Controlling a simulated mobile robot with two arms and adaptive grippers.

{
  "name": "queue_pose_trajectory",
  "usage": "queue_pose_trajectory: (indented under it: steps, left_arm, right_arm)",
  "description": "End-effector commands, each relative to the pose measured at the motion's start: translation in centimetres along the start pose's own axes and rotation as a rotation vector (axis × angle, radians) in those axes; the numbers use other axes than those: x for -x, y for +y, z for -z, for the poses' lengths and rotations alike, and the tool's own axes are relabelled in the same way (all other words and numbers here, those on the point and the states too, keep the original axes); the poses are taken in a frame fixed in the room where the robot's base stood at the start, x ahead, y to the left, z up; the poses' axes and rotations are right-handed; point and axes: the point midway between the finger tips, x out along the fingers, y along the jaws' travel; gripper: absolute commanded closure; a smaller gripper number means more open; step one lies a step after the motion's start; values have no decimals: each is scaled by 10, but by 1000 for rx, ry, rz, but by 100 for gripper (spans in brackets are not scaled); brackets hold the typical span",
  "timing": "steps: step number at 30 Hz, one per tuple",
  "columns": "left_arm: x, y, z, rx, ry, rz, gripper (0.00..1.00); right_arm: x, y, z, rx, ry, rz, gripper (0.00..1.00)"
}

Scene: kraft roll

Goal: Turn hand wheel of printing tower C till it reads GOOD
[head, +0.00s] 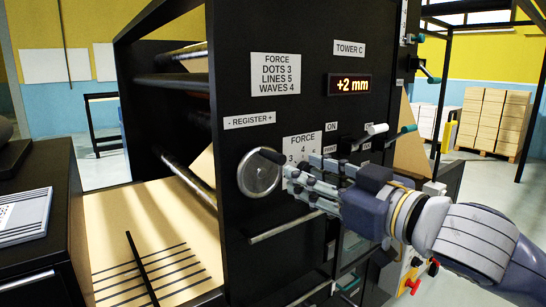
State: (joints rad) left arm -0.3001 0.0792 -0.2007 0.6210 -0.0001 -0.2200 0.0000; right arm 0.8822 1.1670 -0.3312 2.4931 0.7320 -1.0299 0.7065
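The black panel of printing tower C (310,110) carries a "TOWER C" label (349,48). Its red-lit display (349,84) reads "+2 mm". The silver hand wheel (257,178) sits below the "- REGISTER +" label (249,120). A dark knob (270,155) sticks out from the wheel's upper right. My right gripper (292,175) reaches in from the right, its fingertips beside the wheel's right edge and close to the knob. Whether the fingers touch or hold the knob I cannot tell. My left gripper is not in view.
A "FORCE" dial plate (302,143) is partly hidden behind my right gripper. Levers (376,130) stick out at the panel's right. A horizontal bar (285,228) runs below the wheel. Kraft web (150,225) and rollers lie left. Stacked boxes (492,118) stand far right.

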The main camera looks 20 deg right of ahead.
Motion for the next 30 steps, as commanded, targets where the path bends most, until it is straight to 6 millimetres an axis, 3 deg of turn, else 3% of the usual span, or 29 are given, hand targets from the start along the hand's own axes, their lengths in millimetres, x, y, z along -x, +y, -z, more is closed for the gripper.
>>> queue_pose_trajectory:
  steps: [5,17,24,30]
  left_arm:
    - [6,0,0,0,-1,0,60]
    - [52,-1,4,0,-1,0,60]
    - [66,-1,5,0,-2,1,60]
    - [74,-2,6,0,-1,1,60]
  right_arm:
    - [0,2,9,-2,10,0,64]
    - [-25,2,12,-3,7,1,64]
    - [-70,2,12,-4,12,-1,64]
    - [-96,2,10,-2,12,-1,64]
